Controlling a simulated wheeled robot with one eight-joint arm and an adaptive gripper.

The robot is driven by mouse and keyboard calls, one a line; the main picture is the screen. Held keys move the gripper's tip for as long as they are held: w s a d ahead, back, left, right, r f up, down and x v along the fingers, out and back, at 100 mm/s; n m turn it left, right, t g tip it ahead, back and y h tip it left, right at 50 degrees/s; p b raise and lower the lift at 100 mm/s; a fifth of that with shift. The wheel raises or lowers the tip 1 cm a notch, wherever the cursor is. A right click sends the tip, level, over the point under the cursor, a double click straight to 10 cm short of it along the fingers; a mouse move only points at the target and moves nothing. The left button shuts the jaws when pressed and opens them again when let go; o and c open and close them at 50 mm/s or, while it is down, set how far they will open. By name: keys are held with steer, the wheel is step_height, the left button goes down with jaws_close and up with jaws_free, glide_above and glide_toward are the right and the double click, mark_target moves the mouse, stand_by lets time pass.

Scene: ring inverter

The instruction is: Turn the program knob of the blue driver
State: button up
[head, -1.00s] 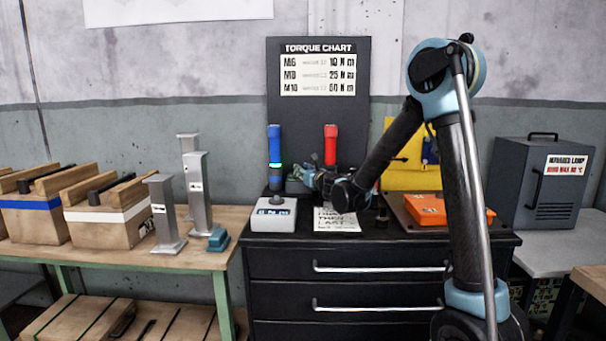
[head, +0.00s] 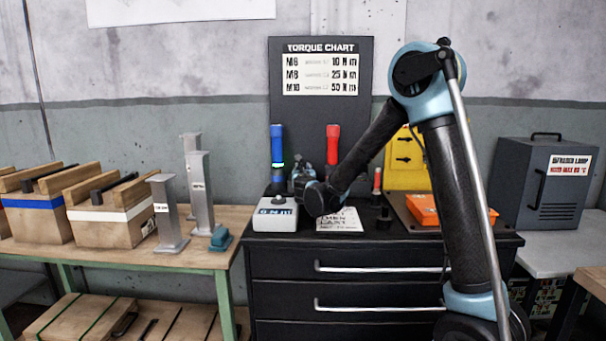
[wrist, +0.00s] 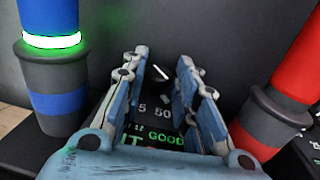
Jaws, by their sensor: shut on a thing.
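The blue driver (head: 277,145) stands upright at the back of the black cabinet. In the wrist view the blue driver (wrist: 52,95) is at the left, with a ring glowing green. My gripper (wrist: 165,68) points at a dark panel between the blue and red drivers. Its fingers are shut on the dark program knob (wrist: 160,73), which shows a short white mark and is mostly hidden between them. Below it the panel shows "5", "50" and green "GOOD" lettering. In the head view my gripper (head: 305,176) is small, partly hidden by my arm.
The red driver (head: 333,145) stands close on the right of my gripper. A white box (head: 276,215) and a paper sheet (head: 340,221) lie in front on the cabinet top. A torque chart board (head: 320,90) rises behind. An orange case (head: 424,210) lies to the right.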

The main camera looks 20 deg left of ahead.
steer(key=o, duration=1)
steer(key=shift+c, duration=0.2)
steer(key=shift+s, duration=0.15)
steer(key=v, duration=1.1)
steer(key=shift+s+d, duration=0.25)
